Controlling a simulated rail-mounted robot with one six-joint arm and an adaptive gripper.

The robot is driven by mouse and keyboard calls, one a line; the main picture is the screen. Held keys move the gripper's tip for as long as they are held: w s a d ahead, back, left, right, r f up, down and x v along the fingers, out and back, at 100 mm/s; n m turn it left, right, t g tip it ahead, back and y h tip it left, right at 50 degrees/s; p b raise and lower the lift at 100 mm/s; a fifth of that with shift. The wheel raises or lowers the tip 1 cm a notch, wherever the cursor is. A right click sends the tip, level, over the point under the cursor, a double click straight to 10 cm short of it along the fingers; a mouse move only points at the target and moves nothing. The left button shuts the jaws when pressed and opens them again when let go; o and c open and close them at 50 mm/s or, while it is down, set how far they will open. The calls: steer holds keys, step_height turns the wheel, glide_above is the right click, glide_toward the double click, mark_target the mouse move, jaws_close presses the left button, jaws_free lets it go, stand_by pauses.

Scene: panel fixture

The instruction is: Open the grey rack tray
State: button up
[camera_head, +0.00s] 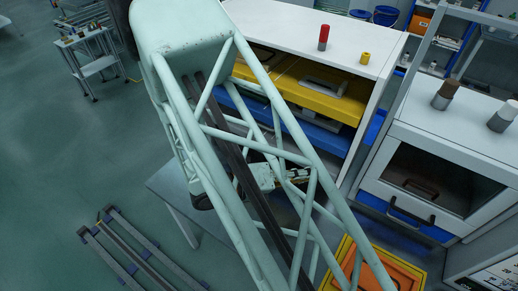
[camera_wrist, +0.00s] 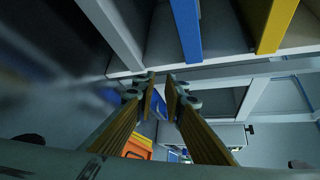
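The rack (camera_head: 385,62) is a white cabinet holding a yellow tray (camera_head: 320,88) above a blue tray (camera_head: 315,130). I cannot make out the grey rack tray in the head view, where my arm hides the lower part. In the wrist view, the blue tray's edge (camera_wrist: 187,28) and the yellow tray's edge (camera_wrist: 275,22) show beyond the fingers. A dark grey area (camera_wrist: 165,38) lies beside the blue edge; I cannot tell whether it is the grey tray. My gripper (camera_wrist: 166,88) is partly open and empty, with a gap between its fingertips, close to the rack's white edge.
A red-and-grey cylinder (camera_head: 323,38) and a small yellow one (camera_head: 365,58) stand on the rack. A white cabinet with a dark handle (camera_head: 421,190) stands at the right. An orange crate (camera_head: 403,272) with a yellow rim is at the lower right.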

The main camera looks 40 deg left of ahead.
steer(key=s+a+f+n+t+y, duration=0.1)
steer(key=s+a+f+n+y, duration=0.1)
steer(key=a, duration=0.5)
steer(key=s+a+f+n+t+y+p, duration=0.1)
steer(key=s+a+f+n+y, duration=0.1)
steer(key=a, duration=0.6)
steer(key=s+a+f+n+t+y+p, duration=0.1)
steer(key=s+a+f+n+y, duration=0.1)
steer(key=s+a+n+y, duration=0.2)
steer(key=a+n, duration=0.3)
steer(key=a, duration=0.1)
steer(key=shift+f+y, duration=0.3)
steer(key=shift+y, duration=0.1)
steer(key=shift+w, duration=0.25)
steer(key=shift+p+x, duration=0.95)
steer(key=shift+x, duration=5.7)
steer(key=shift+w+r, duration=0.1)
steer(key=shift+c, duration=0.8)
